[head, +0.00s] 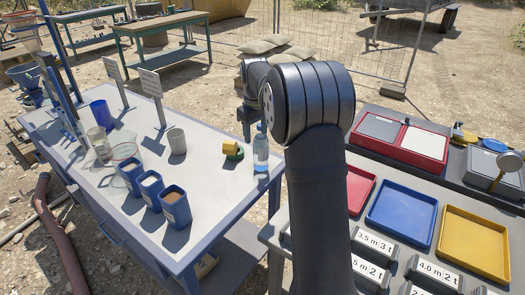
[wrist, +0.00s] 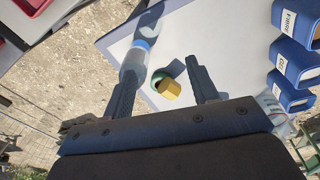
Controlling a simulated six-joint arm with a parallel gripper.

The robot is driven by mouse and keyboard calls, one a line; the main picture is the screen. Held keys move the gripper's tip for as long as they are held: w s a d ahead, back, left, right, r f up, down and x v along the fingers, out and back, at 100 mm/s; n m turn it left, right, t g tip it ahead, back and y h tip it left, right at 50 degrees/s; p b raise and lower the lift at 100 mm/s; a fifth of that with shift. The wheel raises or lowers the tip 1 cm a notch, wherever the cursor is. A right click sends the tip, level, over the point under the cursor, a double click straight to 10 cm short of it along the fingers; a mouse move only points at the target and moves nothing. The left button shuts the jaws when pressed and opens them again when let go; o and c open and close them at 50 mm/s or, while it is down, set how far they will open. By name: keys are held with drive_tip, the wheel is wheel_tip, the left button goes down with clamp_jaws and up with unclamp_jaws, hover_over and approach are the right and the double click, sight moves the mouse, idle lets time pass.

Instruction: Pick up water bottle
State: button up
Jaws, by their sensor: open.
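In the wrist view the bottle (wrist: 133,62) shows beyond my left finger's tip, in line with that finger and not centred between the two. In the head view my gripper (head: 251,128) hangs above and slightly left of the bottle, partly hidden by my arm. I cannot tell whether a finger touches the bottle.
A yellow block (head: 230,147) on a green round piece sits just left of the bottle. A grey cup (head: 177,141), several blue bins (head: 175,205) and upright signs (head: 151,85) stand further left. Red, blue and yellow trays (head: 475,243) lie on the right-hand table.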

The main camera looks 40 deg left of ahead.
drive_tip(key=w+r+m+t+y, duration=0.1)
drive_tip(key=w+r+m+y, duration=0.2)
drive_tip(key=w+r, duration=0.55)
drive_tip(key=x, duration=0.5)
drive_tip(key=a+x, duration=0.1)
drive_tip(key=x, duration=0.3)
drive_tip(key=shift+s+a+f, duration=0.1)
drive_tip(key=shift+a+f, duration=0.05)
drive_tip(key=shift+a, duration=0.05)
drive_tip(key=shift+y, duration=0.3)
drive_tip(key=shift+w+x, duration=0.2)
drive_tip(key=shift+x, duration=2.45)
drive_tip(key=shift+d, duration=0.15)
clamp_jaws()
